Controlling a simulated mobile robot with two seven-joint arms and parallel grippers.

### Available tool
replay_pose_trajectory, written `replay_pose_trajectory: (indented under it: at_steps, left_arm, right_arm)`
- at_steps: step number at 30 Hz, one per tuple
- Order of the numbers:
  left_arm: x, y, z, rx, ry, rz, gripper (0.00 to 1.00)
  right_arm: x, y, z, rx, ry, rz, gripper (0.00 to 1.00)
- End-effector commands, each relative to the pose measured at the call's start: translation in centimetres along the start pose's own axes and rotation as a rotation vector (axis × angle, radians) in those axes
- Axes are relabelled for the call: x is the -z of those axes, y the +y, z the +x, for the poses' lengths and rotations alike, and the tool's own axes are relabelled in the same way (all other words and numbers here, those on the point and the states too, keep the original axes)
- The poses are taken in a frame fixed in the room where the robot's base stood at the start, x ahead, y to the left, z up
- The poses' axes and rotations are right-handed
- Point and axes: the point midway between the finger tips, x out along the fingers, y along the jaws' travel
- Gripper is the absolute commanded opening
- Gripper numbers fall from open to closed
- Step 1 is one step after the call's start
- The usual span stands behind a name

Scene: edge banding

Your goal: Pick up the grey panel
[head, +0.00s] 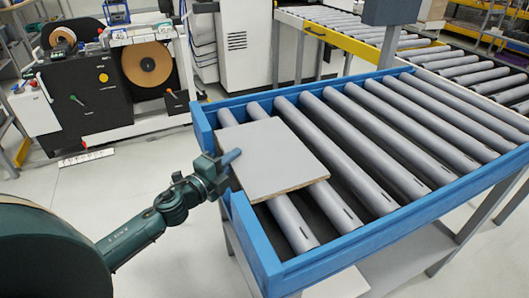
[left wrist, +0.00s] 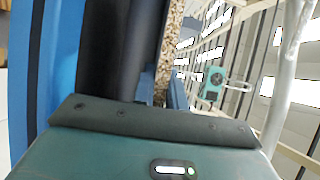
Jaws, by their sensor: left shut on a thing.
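The grey panel (head: 270,158) is a flat square board with a brown chipboard edge. It lies on the left part of the roller conveyor, across several grey rollers, with its left side near the blue frame. My left gripper (head: 229,160) is at the panel's left edge and is shut on it. In the left wrist view, the panel shows edge-on as a speckled chipboard strip (left wrist: 172,45) between the blue fingers of my left gripper (left wrist: 162,88). The finger under the panel is hidden in the head view. My right gripper is in neither view.
The roller conveyor (head: 375,246) has a raised blue frame around its rollers. The rollers right of the panel (head: 385,135) are bare. A black machine with a brown reel (head: 147,64) stands at the back left. A second conveyor with a yellow rail (head: 345,40) runs behind.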

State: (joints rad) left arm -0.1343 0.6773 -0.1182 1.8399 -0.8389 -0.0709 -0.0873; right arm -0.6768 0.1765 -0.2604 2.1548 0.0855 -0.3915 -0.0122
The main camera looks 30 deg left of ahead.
Motion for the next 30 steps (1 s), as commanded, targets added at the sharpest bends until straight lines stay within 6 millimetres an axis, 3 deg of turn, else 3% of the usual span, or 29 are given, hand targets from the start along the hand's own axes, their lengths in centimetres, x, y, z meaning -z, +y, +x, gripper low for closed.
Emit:
replay_pose_trajectory:
  at_steps: [7, 18, 23, 30]
  left_arm:
    - [0.0, -1.1, 0.1, 0.005, 0.002, 0.001, 0.0]
    - [0.0, -7.9, 0.1, 0.006, 0.002, 0.004, 0.0]
    - [0.0, -9.9, -0.2, 0.005, 0.002, 0.003, 0.0]
    - [0.1, -12.2, -2.2, 0.001, 0.001, 0.0, 0.0]
  right_arm:
    - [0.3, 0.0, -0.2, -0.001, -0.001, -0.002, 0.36]
    - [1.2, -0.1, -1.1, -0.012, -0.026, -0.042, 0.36]
    - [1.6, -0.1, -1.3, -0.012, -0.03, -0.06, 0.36]
    - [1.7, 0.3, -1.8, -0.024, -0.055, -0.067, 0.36]
